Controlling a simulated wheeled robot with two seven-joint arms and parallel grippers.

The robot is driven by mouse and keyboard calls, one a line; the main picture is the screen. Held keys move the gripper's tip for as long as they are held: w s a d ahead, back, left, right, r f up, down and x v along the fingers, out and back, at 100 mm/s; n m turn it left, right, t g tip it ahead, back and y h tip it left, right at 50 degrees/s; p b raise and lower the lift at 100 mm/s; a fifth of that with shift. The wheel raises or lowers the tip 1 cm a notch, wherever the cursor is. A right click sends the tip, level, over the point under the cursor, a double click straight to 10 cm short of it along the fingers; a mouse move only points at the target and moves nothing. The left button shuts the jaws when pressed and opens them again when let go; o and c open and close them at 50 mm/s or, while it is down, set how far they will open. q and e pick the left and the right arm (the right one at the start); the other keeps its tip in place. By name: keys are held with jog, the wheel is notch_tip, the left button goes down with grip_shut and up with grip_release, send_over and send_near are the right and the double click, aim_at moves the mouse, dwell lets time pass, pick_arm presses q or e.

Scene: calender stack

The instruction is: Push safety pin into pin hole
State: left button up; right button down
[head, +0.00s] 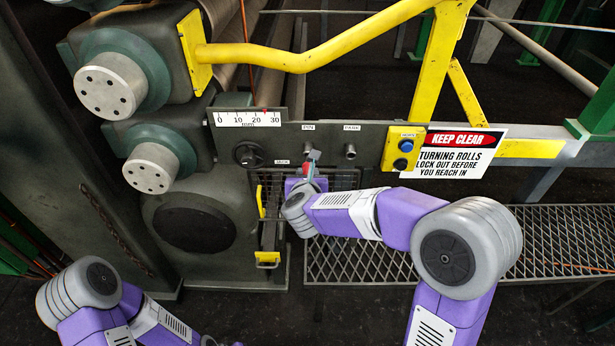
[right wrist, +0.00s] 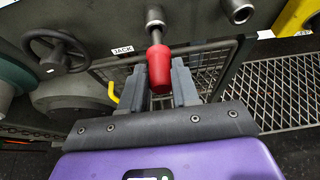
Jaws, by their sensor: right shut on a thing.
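The safety pin has a red handle (right wrist: 159,68) and a bare metal shaft that points away from me. My right gripper (right wrist: 159,86) is shut on the red handle, with a grey finger on each side. In the head view my right gripper (head: 308,172) is at the grey panel, just under the PIN label (head: 308,127). The shaft lines up with the pin hole boss (right wrist: 154,12) in the wrist view. Its tip is at or in the boss; how deep, I cannot tell.
An empty PARK socket (head: 350,151) is right of the pin hole. A yellow button box (head: 404,149) and KEEP CLEAR sign (head: 456,152) are at right. A mesh step (head: 370,262) lies below.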

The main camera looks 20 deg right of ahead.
aim_at(307, 167)
jog(key=shift+w+d, duration=0.3)
jog(key=shift+w, duration=0.65)
jog(key=shift+w+d, duration=0.25)
jog(key=shift+w, duration=0.7)
jog(key=shift+c, duration=2.2)
grip_release()
jog(key=shift+s+a+b, duration=0.2)
jog(key=shift+s+b, duration=0.1)
jog(key=shift+s, duration=0.3)
jog(key=shift+s+a+b, duration=0.15)
jog(key=shift+s+b, duration=0.15)
jog(key=shift+s, duration=0.25)
jog(key=shift+s+a+b, duration=0.2)
jog(key=shift+s+b, duration=0.05)
jog(key=shift+s, duration=0.5)
jog(key=shift+s+a+b, duration=0.25)
jog(key=shift+s, duration=0.5)
jog(key=shift+s+a+b, duration=0.2)
jog(key=shift+s+b, duration=0.05)
jog(key=shift+s, duration=0.5)
